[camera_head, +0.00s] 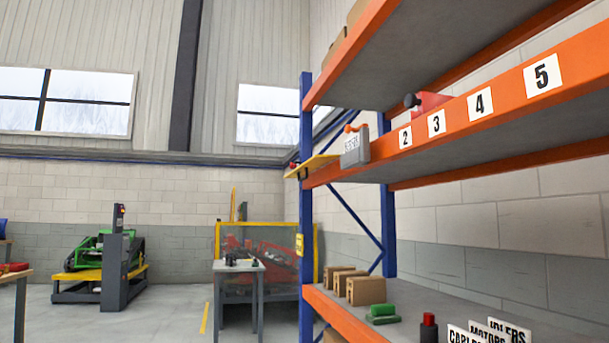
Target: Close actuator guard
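Neither of my grippers is in view. I cannot tell for sure which thing is the actuator guard. A yellow-framed enclosure (308,228) with see-through panels stands on the floor at the back, around a red machine (250,252). The table and the rack post hide part of it, and I cannot tell whether it is open or shut. A flat yellow plate (318,163) sticks out from the end of the rack's middle shelf, beside a grey box (355,148) with an orange knob.
An orange and blue rack (306,210) fills the right side. Its lower shelf holds cardboard boxes (366,291), a green part (382,315) and label cards (500,330). A small grey table (240,268) stands left of it. A green tracked carrier (88,254) is at back left. Floor between is clear.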

